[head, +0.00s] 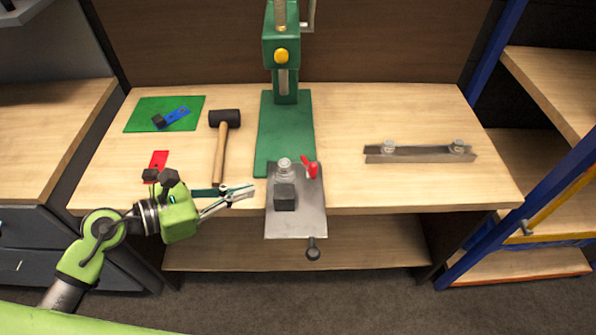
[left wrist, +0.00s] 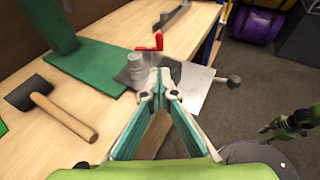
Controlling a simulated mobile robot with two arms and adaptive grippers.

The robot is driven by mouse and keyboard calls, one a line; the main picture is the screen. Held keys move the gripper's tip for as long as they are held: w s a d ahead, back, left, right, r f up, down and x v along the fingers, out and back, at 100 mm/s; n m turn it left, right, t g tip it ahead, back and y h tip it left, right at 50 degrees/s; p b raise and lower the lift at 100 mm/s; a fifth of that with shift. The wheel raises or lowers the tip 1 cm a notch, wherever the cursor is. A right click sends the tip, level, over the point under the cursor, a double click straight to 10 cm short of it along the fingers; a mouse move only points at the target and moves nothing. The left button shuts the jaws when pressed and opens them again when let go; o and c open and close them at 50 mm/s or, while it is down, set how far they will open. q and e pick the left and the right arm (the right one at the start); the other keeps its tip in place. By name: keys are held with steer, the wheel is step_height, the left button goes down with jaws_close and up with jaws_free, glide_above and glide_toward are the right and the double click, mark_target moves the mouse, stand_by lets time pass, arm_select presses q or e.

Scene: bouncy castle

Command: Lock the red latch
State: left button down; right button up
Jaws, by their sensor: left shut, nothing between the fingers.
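The red latch (head: 310,169) is a small red lever on a metal plate (head: 312,222) at the bench's front edge. In the left wrist view the red latch (left wrist: 152,42) stands up just beyond my fingertips. My left gripper (head: 250,191) is shut and empty, left of the plate, pointing right toward it. In the left wrist view its fingertips (left wrist: 160,76) meet in front of the plate, hiding part of it. A green arm, probably my right one, shows small in the left wrist view with its gripper (left wrist: 272,128); its fingers are too small to judge.
A dark block (head: 284,197) and a clear knob (head: 284,165) are on the plate, with a black-knobbed handle (head: 313,252) at its front. Behind stands a green press (head: 282,50). A mallet (head: 221,140) lies left; a metal bar (head: 420,154) lies right.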

arm_select(q)
steer(key=p, duration=0.4)
glide_toward(310, 170)
steer(key=x, duration=0.6)
steer(key=shift+w+d+f, duration=0.2)
steer(key=shift+w+d, duration=0.05)
